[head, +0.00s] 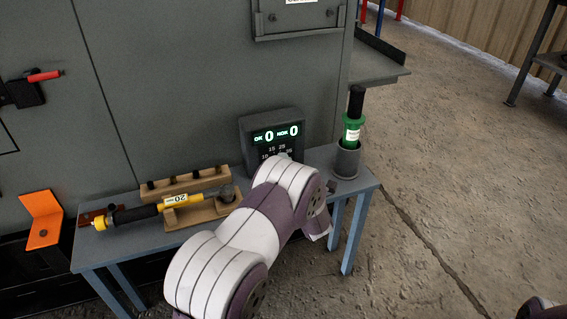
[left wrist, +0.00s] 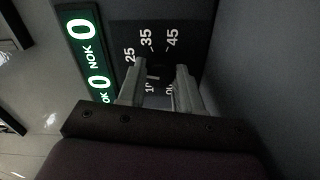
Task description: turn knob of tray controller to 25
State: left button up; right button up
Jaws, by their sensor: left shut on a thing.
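The tray controller (head: 284,120) is a dark grey box at the back of the blue table. Its green display reads OK 0 and NOK 0, with a printed number scale below. In the left wrist view the display (left wrist: 84,48) appears turned on its side, and 25, 35 and 45 can be read on the scale. My left gripper (left wrist: 157,84) is shut on the dark knob (left wrist: 154,76) in the middle of the scale. The knob is mostly hidden between the fingers, and I cannot tell which number it points at. In the head view my arm hides knob and fingers.
A black and yellow torque tool (head: 140,213) lies on a wooden cradle (head: 190,215) at the table's left. A green-banded tool (head: 353,120) stands in a grey cup (head: 347,160) to the right. A grey cabinet (head: 190,80) stands directly behind. The floor at right is open.

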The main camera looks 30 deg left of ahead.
pick_arm(q)
jog(key=shift+m, duration=0.5)
jog(key=o, duration=1)
jog(key=shift+o, duration=0.2)
jog(key=shift+s+d+p, duration=0.2)
jog(key=shift+d+p, duration=0.1)
jog(key=shift+p, duration=0.15)
jog(key=p+v, duration=0.4)
jog(key=v, duration=0.8)
